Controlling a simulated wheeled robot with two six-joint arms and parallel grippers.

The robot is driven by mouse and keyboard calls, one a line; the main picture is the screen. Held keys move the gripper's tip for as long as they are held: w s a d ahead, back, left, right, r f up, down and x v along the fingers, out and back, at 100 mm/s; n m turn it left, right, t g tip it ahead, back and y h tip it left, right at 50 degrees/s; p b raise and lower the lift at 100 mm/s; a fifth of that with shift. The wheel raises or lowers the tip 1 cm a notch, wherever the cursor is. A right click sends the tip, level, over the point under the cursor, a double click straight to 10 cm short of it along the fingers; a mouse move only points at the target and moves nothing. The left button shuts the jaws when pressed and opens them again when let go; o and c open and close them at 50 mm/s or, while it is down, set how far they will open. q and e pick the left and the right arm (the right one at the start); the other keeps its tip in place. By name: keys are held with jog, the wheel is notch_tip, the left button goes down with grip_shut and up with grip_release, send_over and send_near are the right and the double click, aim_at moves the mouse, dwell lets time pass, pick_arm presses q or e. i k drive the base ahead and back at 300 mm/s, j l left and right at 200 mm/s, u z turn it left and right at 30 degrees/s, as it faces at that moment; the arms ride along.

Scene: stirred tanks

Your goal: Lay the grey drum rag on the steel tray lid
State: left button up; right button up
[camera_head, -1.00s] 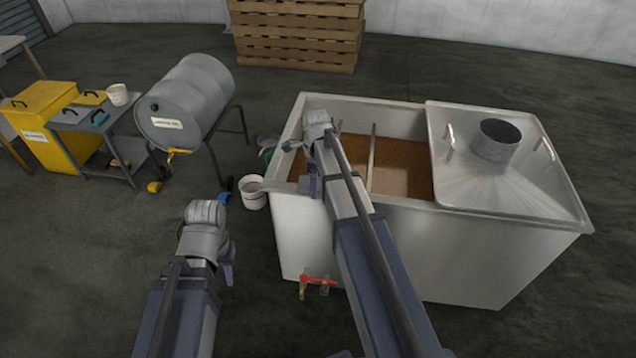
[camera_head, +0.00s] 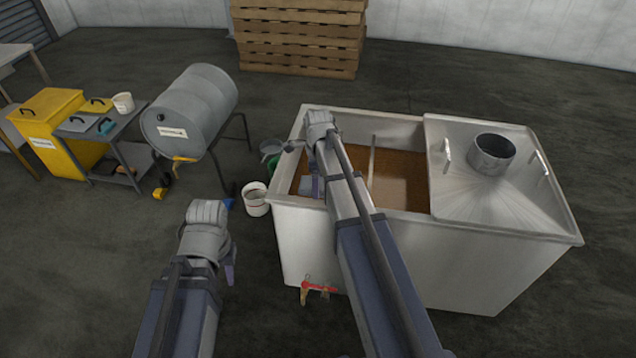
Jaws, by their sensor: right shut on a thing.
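My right gripper (camera_head: 311,186) is shut at the left end of the open steel tank (camera_head: 420,220), low beside its own arm. What its jaws hold is mostly hidden, and I cannot make out the grey drum rag for certain. My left gripper (camera_head: 230,268) hangs over the floor in front of the tank, apart from everything; its jaw gap does not show. A larger steel lid (camera_head: 485,190) with a round collar covers the tank's right part. I cannot tell which is the tray lid.
A grey drum (camera_head: 195,108) lies on a stand at left, beside the cart and a yellow bin (camera_head: 52,135). A white bucket (camera_head: 254,200) and a green bucket (camera_head: 274,166) stand at the tank's left. Pallets (camera_head: 300,38) are stacked behind. Floor at front left is free.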

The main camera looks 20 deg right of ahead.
aim_at(499, 208)
jog(key=k+l+z, duration=0.1)
jog(key=l+z, duration=0.15)
jog(key=l, duration=1)
jog(key=l+z, duration=0.25)
jog(key=l, duration=0.95)
